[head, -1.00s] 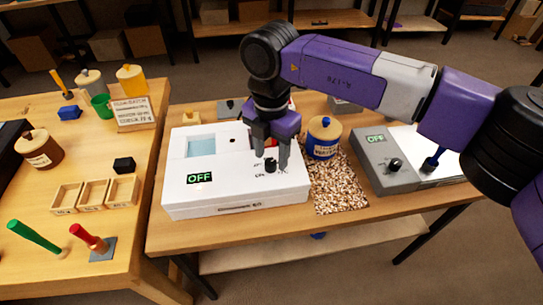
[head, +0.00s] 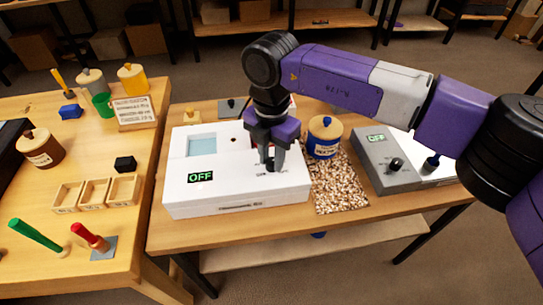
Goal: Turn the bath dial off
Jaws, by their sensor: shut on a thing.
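The white bath (head: 237,195) stands on the right-hand wooden table, with a light-blue basin in its top. Its display (head: 200,177) on the front left reads "OFF". The black bath dial (head: 270,167) is on the top near the right front corner. My gripper (head: 271,162) points down over the dial, with its fingers shut on it. The fingers hide part of the dial and some of the lettering beside it.
A blue jar (head: 323,140) stands just right of the bath, by a speckled mat (head: 338,188). A grey device (head: 390,165) with its own black knob and display is farther right. The left table (head: 130,225) holds small trays, jars and tools.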

